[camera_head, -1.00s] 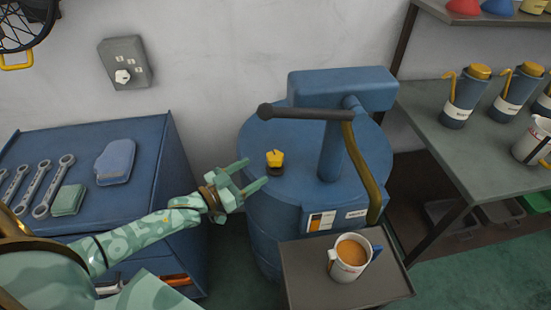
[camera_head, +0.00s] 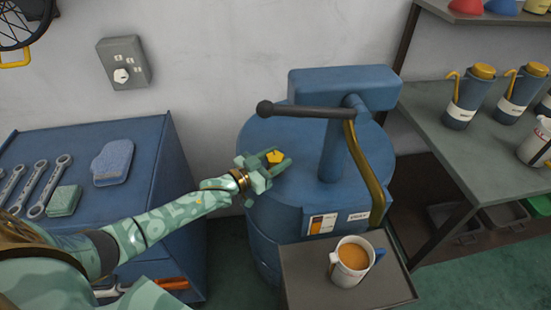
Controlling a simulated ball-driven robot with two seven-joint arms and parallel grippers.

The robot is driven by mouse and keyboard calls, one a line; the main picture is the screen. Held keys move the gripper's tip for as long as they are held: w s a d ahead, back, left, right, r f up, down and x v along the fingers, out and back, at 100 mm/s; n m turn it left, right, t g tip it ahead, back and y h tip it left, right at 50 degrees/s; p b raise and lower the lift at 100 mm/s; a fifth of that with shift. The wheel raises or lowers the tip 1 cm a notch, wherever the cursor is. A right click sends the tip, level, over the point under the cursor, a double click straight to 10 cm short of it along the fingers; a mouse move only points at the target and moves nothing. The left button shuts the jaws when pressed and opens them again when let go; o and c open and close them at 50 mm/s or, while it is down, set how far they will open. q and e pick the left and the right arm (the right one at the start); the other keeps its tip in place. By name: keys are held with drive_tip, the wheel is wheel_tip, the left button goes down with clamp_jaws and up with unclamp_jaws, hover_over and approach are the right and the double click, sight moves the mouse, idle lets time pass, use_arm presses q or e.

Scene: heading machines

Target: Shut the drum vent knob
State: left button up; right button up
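The drum (camera_head: 265,215) is a large blue cylinder in the middle, with a blue head and a dark-handled lever on top. The vent knob (camera_head: 274,157) is small and yellow, on the left part of the drum's top. My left gripper (camera_head: 277,160) is at the knob, its green fingers spread with the knob showing between them. The knob's dark base is hidden behind the gripper. I cannot tell whether the fingers touch the knob. My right gripper is not in view.
A grey tray (camera_head: 305,290) with a mug of brown drink (camera_head: 350,261) juts from the drum's front. The drum's lever (camera_head: 300,112) reaches over the top behind the knob. A blue cabinet (camera_head: 150,135) with wrenches stands left, and a shelf (camera_head: 425,110) with canisters stands right.

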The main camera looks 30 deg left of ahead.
use_arm(q)
drive_tip(key=shift+m+g+h+b, duration=0.55)
drive_tip(key=shift+m+h, duration=0.25)
drive_tip(key=shift+h, duration=0.3)
drive_tip(key=o, duration=1)
drive_tip(key=shift+c, duration=0.2)
drive_tip(key=p+v, duration=0.2)
drive_tip(key=v, duration=1.4)
drive_tip(key=shift+a+p, duration=0.2)
drive_tip(key=shift+p, duration=0.2)
